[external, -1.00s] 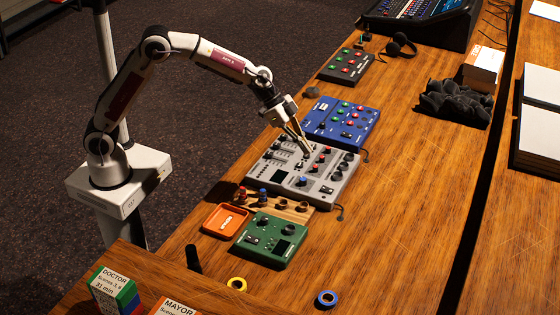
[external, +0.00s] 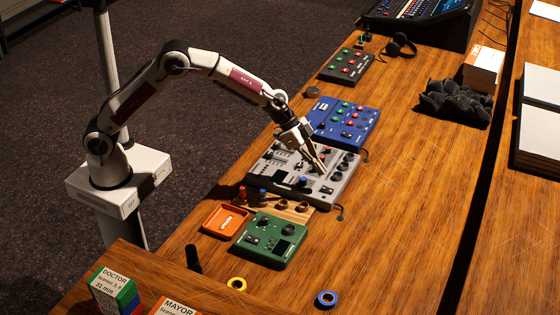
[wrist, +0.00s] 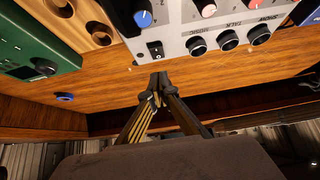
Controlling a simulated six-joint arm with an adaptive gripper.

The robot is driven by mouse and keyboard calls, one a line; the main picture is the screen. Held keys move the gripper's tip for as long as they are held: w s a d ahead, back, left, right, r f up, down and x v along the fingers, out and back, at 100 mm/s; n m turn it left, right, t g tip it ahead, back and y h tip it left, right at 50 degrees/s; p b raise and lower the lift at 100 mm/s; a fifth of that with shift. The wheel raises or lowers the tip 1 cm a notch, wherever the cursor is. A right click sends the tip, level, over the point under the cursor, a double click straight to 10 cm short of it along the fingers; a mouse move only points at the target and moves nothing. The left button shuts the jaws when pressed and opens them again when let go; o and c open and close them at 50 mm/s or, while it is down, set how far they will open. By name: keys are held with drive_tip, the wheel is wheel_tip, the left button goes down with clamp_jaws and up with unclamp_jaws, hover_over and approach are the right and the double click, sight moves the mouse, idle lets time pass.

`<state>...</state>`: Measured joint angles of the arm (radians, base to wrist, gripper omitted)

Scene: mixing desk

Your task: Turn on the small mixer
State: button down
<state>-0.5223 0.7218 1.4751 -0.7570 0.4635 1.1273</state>
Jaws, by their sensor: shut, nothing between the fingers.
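The grey mixer (external: 265,185) lies flat in the middle of the desk, with black, red and blue knobs and a dark screen. In the wrist view its panel (wrist: 185,35) is at the top, with a blue knob (wrist: 143,18), several black knobs and a small black rocker switch (wrist: 155,50) near the edge. I cannot tell which way the rocker is set. My gripper (external: 322,172) is over the panel's right part. In the wrist view its shut, empty fingertips (wrist: 159,78) appear just below the rocker. I cannot tell whether they touch the panel.
A blue box (external: 342,122) with knobs stands behind the mixer and a green box (external: 270,240) in front. An orange tray (external: 226,220) and a wooden strip with pegs (external: 293,211) lie nearby.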

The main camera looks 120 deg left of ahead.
sight(322, 187)
wheel_tip(322, 187, down, 4)
drive_tip(key=shift+w+r, duration=0.15)
drive_tip(key=shift+r, duration=0.05)
drive_tip(key=shift+f, duration=0.65)
drive_tip(key=shift+f, duration=0.15)
drive_tip(key=shift+s+f, duration=0.3)
drive_tip(key=shift+f, duration=0.2)
drive_tip(key=shift+r, duration=0.25)
drive_tip(key=shift+r, duration=0.55)
drive_tip(key=shift+r, duration=0.15)
